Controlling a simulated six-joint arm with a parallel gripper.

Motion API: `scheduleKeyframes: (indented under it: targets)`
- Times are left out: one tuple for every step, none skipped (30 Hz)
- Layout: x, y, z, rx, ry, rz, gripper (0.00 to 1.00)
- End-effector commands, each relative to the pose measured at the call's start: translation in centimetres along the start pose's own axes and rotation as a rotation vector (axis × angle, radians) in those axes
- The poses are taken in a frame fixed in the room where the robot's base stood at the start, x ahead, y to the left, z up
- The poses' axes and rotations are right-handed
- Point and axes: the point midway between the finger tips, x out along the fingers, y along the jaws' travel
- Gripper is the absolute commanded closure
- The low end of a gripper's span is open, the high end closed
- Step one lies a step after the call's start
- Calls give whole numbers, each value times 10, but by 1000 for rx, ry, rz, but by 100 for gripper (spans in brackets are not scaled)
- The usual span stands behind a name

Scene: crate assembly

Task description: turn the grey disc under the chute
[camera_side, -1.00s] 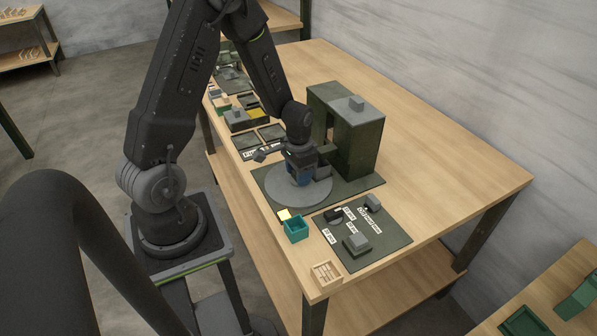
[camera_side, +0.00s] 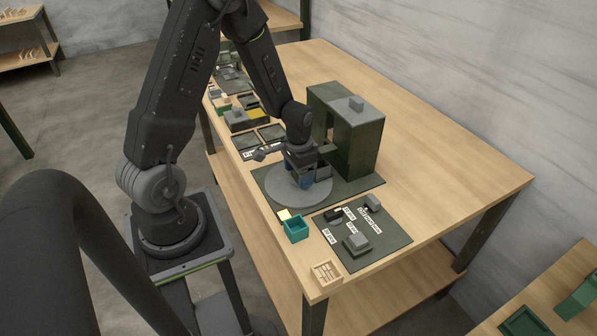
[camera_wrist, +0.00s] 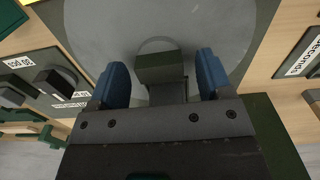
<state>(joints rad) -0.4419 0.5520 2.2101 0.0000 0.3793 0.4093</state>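The grey disc (camera_side: 283,193) lies flat on a dark green mat at the foot of a dark green housing (camera_side: 362,145) that appears to hold the chute. In the wrist view the disc (camera_wrist: 215,25) fills the upper middle. A small dark green block (camera_wrist: 158,67) stands over it, near a paler round patch at its centre. My gripper (camera_wrist: 163,82) has two blue fingers, one on each side of the block, with visible gaps between. It is open. In the side view my gripper (camera_side: 300,184) is low over the disc; whether its fingertips touch the disc is hidden.
A teal open box (camera_side: 296,230) and a small yellow piece (camera_side: 284,214) sit just in front of the disc. A second mat (camera_side: 385,238) with several small blocks and labels lies at front right. The table's right side is clear.

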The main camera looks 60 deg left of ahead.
Motion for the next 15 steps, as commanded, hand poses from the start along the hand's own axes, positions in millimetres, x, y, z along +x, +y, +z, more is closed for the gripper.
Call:
scheduleKeyframes:
  targets:
    - [0, 0, 0, 0, 0, 0, 28]
    - [0, 0, 0, 0, 0, 0, 28]
    - [0, 0, 0, 0, 0, 0, 28]
    - [0, 0, 0, 0, 0, 0, 28]
    - [0, 0, 0, 0, 0, 0, 28]
    - [-1, 0, 0, 0, 0, 0, 28]
    - [-3, 0, 0, 0, 1, 0, 28]
    - [-5, 0, 0, 0, 1, 0, 28]
    - [-9, 0, -1, 0, 2, -1, 28]
    - [-12, 0, -1, 0, 3, -1, 28]
    - [-17, 0, -1, 0, 4, -2, 28]
    - [-24, 0, -1, 0, 5, -2, 28]
    - [-29, 0, -1, 0, 5, -2, 28]
    - [-36, 0, -1, 0, 7, -3, 28]
    - [-45, 0, -1, 0, 7, -3, 28]
